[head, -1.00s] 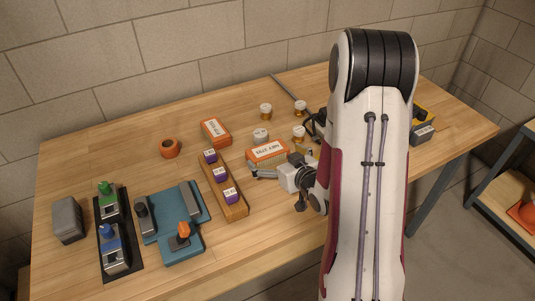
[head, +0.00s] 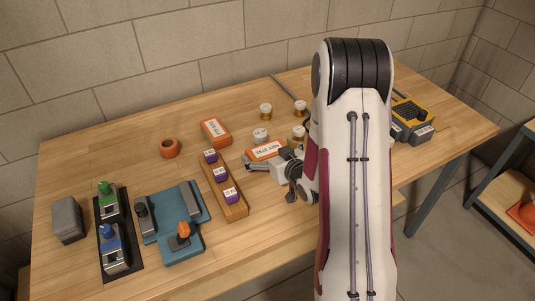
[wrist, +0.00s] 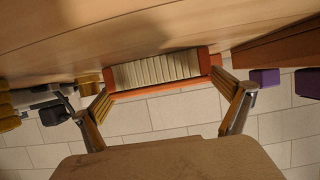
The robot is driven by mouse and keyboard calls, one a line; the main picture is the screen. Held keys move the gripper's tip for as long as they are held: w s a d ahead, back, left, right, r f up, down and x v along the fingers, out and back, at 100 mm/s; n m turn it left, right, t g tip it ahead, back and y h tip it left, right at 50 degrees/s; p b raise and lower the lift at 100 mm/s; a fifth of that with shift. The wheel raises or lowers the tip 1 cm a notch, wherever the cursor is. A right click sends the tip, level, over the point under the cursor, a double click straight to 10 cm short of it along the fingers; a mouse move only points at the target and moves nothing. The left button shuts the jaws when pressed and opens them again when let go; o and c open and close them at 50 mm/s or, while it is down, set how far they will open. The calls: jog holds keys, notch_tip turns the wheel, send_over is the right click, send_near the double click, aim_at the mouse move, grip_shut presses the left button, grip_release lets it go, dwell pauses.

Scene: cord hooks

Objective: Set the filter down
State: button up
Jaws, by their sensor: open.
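An orange filter with a white label (head: 265,151) sits on the wooden table, just beyond my gripper (head: 262,166) in the head view. In the wrist view, the filter (wrist: 157,72) shows its pale pleated face in an orange frame. My gripper (wrist: 163,80) is open, with one finger on each side of the filter. The fingertips are near its ends; I cannot tell whether either touches. My gripper partly hides the filter's near side in the head view.
A second orange box (head: 215,131) lies behind. Several small jars (head: 265,111) stand behind, and a yellow-black case (head: 411,115) is at the right. The table's front left holds a teal fixture (head: 185,250).

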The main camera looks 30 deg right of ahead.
aim_at(268, 149)
jog(key=shift+w, duration=0.1)
dwell(0.4)
jog(key=c, duration=1.2)
jog(key=shift+r, duration=0.1)
jog(key=shift+r, duration=4.85)
